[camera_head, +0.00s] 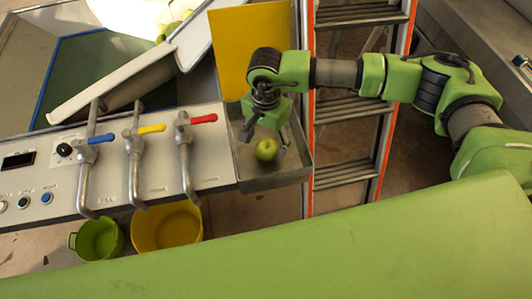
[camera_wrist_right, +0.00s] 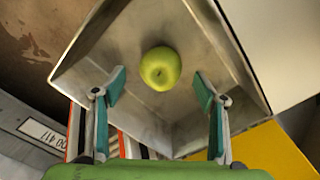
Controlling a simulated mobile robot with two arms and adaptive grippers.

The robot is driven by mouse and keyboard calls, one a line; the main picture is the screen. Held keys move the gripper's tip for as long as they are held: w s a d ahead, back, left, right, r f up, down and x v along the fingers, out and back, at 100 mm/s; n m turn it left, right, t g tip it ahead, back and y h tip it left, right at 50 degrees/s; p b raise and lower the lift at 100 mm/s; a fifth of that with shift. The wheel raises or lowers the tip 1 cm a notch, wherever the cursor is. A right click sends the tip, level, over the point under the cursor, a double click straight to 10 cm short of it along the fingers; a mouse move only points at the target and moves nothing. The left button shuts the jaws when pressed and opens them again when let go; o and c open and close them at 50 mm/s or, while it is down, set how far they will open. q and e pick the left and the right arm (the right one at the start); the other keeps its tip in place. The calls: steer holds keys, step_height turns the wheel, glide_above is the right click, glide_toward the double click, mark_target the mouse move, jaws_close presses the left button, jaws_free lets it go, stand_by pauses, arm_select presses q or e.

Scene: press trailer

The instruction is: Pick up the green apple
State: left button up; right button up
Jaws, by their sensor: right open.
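The green apple (camera_head: 267,149) lies in a grey metal tray (camera_head: 262,184) at the right end of the press panel. In the right wrist view the apple (camera_wrist_right: 160,68) sits on the bare tray floor, ahead of the fingertips and roughly midway between them. My right gripper (camera_head: 264,132) is over the tray, pointing down, just above the apple in the head view. In the wrist view its two fingers (camera_wrist_right: 160,88) are spread wide with nothing between the pads. My left gripper is not in view.
The tray walls (camera_wrist_right: 92,42) rise around the apple. A yellow panel (camera_head: 247,50) stands behind the tray and an orange ladder (camera_head: 309,150) stands to its right. Taps with coloured handles (camera_head: 138,155) line the panel. A green bucket (camera_head: 97,240) and a yellow bucket (camera_head: 167,228) stand below.

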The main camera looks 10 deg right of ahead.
mark_target(266, 146)
step_height(266, 146, down, 6)
steer(key=shift+w+r+b, duration=0.1)
steer(key=shift+r+b, duration=0.15)
steer(key=shift+b, duration=0.7)
steer(key=shift+r, duration=0.1)
steer(key=c, duration=1.3)
